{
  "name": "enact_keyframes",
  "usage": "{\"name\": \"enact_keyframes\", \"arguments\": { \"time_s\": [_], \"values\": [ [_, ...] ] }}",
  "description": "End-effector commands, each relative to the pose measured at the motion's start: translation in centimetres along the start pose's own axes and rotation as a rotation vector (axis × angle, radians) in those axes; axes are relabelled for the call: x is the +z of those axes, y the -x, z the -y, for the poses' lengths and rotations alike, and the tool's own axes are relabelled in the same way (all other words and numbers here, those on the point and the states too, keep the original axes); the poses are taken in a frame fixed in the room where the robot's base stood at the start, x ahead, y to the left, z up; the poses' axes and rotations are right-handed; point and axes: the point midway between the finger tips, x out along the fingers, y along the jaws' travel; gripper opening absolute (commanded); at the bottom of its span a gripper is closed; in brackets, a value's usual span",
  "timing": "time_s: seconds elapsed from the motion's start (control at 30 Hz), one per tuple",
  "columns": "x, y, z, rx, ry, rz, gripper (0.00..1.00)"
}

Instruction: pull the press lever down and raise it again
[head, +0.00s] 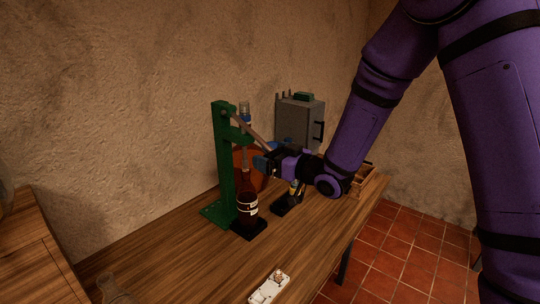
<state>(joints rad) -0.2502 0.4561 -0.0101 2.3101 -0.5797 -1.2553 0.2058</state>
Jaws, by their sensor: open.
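The green press (226,165) stands upright on the wooden table, against the wall side. Its lever (250,130) is a thin light bar that slopes down to the right from the top of the post. My gripper (262,163) is at the lower end of the lever, its fingertips close to it. The gripper is open; whether it touches the lever cannot be told. A dark jar (247,205) with a pale label stands on a black base under the press. My gripper and wrist hide part of what lies behind.
A grey box-shaped machine (301,122) and a reddish round container (240,158) stand behind the press. A wooden tray (366,176) is at the table's far right. A white item (269,288) lies at the front edge.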

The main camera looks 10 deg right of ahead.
Motion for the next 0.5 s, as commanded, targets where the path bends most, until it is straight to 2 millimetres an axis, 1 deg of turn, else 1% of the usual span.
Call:
{"name": "enact_keyframes", "arguments": {
  "time_s": [0.03, 0.13, 0.43, 0.47, 0.5],
  "values": [
    [0.02, -0.44, 0.03, -0.001, 0.000, 0.000, 1.00],
    [0.04, -0.90, 0.05, -0.001, 0.000, 0.001, 1.00],
    [0.03, -1.04, 0.03, 0.000, 0.000, 0.001, 1.00],
    [0.03, -1.04, 0.03, 0.000, 0.000, 0.001, 0.93],
    [0.03, -1.03, 0.02, 0.000, 0.000, 0.001, 0.84]
  ]
}}
